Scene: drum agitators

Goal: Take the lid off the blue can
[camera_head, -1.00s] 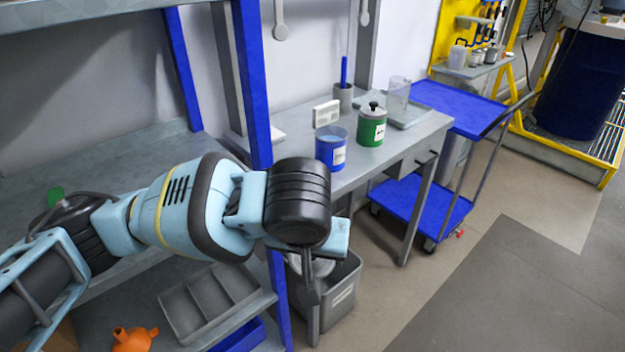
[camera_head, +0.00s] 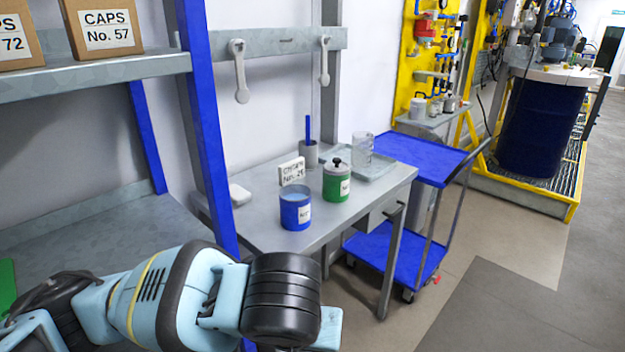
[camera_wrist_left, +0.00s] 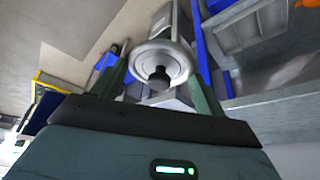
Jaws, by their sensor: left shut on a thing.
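The blue can (camera_head: 296,212) stands upright on the grey workbench, with a white label on its front. Its top is open, showing a light blue surface inside, and no lid is on it. In the left wrist view, a round metallic lid (camera_wrist_left: 176,52) with a black knob (camera_wrist_left: 159,77) is between the fingers of my left gripper (camera_wrist_left: 159,72). The gripper is shut on it; the exact contact is hard to see. In the head view my left arm is in front of the bench, and its fingers are below the picture. My right gripper is not in view.
A green can (camera_head: 337,186) with a black-knobbed lid stands behind the blue can, near a small sign (camera_head: 292,171), a grey cup (camera_head: 309,154) and a clear beaker (camera_head: 362,148). A blue shelf post (camera_head: 205,130) rises left of the grey workbench (camera_head: 253,212). A blue cart (camera_head: 425,158) stands right.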

